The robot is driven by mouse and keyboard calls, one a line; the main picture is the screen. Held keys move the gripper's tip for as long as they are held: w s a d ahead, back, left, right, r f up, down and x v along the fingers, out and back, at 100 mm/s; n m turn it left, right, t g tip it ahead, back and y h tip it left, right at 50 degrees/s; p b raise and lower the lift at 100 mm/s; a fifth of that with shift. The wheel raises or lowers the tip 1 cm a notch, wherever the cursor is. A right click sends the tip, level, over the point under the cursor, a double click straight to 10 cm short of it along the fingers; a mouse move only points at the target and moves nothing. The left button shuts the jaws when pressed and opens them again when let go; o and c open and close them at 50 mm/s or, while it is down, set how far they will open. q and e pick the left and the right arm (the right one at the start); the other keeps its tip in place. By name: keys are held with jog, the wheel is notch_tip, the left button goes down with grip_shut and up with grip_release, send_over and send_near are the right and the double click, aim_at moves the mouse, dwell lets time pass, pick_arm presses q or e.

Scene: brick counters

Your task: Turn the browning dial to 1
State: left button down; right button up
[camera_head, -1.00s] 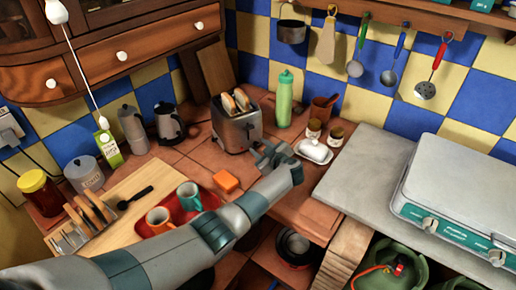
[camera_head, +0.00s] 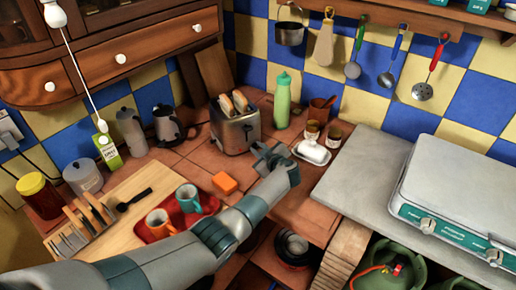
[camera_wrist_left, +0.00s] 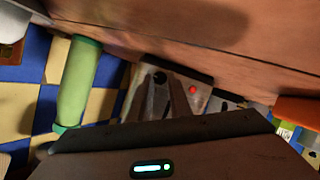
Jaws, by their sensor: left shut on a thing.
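The metal toaster (camera_head: 231,134) stands on the tiled counter with two slices of bread in its slots. My right gripper is not in view.
A green bottle (camera_head: 282,101) stands behind the gripper, and a white butter dish (camera_head: 312,152) sits close to its right. An orange block (camera_head: 224,183) and a red tray (camera_head: 160,232) with two mugs lie to the left, near my arm. Jars (camera_head: 333,135) stand behind the dish.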

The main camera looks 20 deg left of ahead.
pick_arm(q)
jog(key=shift+n+p, duration=0.4)
jog(key=shift+p, duration=0.1)
jog(key=shift+s+n+t+h, duration=0.1)
jog(key=shift+n+t+h, duration=0.2)
jog(key=shift+n, duration=0.1)
jog(key=shift+a, duration=0.1)
jog(key=c, duration=1.6)
grip_release()
jog(key=shift+c, duration=0.2)
jog(key=shift+s, duration=0.1)
